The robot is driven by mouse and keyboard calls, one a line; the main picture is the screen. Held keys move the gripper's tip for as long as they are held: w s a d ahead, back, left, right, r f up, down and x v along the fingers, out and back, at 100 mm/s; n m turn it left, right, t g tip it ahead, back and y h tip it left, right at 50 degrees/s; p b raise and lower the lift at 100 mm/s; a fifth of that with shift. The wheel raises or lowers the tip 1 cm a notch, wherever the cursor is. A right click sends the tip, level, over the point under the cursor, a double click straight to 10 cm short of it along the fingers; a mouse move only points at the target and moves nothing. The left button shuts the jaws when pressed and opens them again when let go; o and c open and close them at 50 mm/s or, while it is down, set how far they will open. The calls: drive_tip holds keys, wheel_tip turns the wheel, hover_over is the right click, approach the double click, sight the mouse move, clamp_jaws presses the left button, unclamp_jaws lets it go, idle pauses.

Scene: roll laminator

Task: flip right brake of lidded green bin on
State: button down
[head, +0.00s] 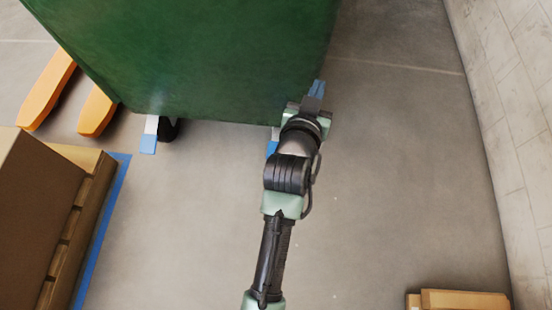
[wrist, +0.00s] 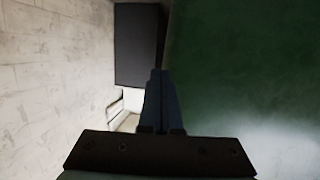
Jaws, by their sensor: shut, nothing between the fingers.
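The green bin (head: 200,50) stands at the top of the head view, and its green wall (wrist: 245,70) fills the right of the wrist view. Its left caster with a blue brake pedal (head: 148,144) shows under the lower edge. The right brake pedal (head: 271,148) shows as a small blue piece beside my wrist, mostly hidden by my arm. My gripper (head: 317,89) is shut and empty, at the bin's lower right corner. In the wrist view the shut fingers (wrist: 160,98) point along the bin wall. Contact cannot be told.
Orange forks (head: 48,88) lie left of the bin. A brown box (head: 35,205) on a wooden pallet (head: 75,215) stands at left, by blue floor tape (head: 105,220). Cardboard (head: 460,299) lies at lower right. A pale wall (head: 510,90) bounds the right; floor between is clear.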

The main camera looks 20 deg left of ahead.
drive_tip(key=s+a+f+n+g+y, duration=0.1)
drive_tip(key=s+a+f, duration=0.1)
drive_tip(key=s+f, duration=0.4)
drive_tip(key=s+a+f+n+g+y, duration=0.1)
drive_tip(key=s+a+f, duration=0.2)
drive_tip(key=f, duration=1.1)
drive_tip(key=s, duration=0.2)
drive_tip(key=shift+s, duration=0.35)
drive_tip(key=shift+w+a+f, duration=0.1)
drive_tip(key=b+x, duration=0.2)
drive_tip(key=x, duration=0.1)
drive_tip(key=b+x, duration=0.1)
drive_tip(key=x, duration=0.2)
drive_tip(key=b+x, duration=0.2)
drive_tip(key=x, duration=0.1)
drive_tip(key=shift+w+a+f+b, duration=0.2)
drive_tip(key=shift+f+b, duration=0.1)
drive_tip(key=shift+f, duration=0.1)
wheel_tip(320, 180, down, 2)
drive_tip(key=shift+s+f+b, duration=0.1)
drive_tip(key=shift+f+b, duration=0.05)
drive_tip(key=shift+b, duration=0.75)
drive_tip(key=shift+s+d+f+b, duration=0.1)
drive_tip(key=shift+s+f+b, duration=0.1)
drive_tip(key=shift+f+b, duration=0.45)
drive_tip(key=shift+f, duration=0.1)
